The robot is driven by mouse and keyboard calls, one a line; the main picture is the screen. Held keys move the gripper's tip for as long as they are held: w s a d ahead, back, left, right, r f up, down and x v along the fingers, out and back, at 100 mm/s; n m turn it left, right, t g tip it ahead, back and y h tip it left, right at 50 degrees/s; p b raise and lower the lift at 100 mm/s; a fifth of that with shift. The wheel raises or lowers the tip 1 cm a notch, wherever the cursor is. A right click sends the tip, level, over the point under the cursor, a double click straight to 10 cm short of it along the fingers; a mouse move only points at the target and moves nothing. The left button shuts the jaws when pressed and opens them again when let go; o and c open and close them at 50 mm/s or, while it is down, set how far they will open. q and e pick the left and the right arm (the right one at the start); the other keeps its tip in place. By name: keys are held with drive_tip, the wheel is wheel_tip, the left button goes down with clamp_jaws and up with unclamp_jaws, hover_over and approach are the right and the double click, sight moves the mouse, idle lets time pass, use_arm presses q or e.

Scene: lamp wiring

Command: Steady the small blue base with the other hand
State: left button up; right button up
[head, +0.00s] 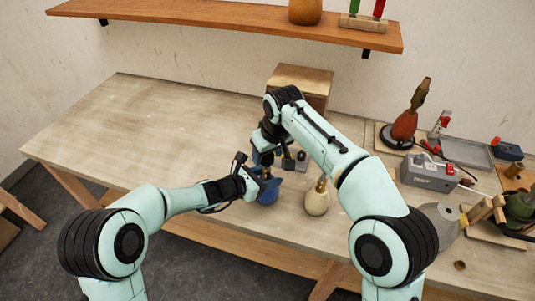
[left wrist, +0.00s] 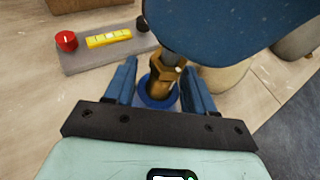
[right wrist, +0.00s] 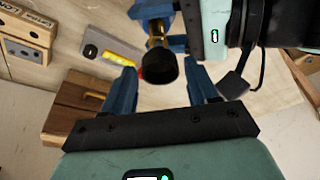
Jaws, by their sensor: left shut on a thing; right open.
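The small blue base (head: 268,193) is at the table's front edge in the head view, partly covered by my grippers. My left gripper (left wrist: 160,88) is shut at its brass neck (left wrist: 166,74), with a finger on each side. A large blue rounded shape (left wrist: 235,28) fills the top of the left wrist view, close to the camera. My right gripper (right wrist: 163,82) is open above the left one. A dark round end (right wrist: 159,66) with brass behind it shows between its spread fingers, and I cannot tell whether they touch.
A cream base (head: 317,200) with a brass neck stands just right of the grippers. A grey block (left wrist: 85,56) with a red knob and yellow strip lies behind, near a wooden box (head: 302,82). Tools and a grey unit (head: 430,172) crowd the right. The table's left is clear.

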drive_tip(key=shift+w+f, duration=0.15)
drive_tip(key=shift+f, duration=0.45)
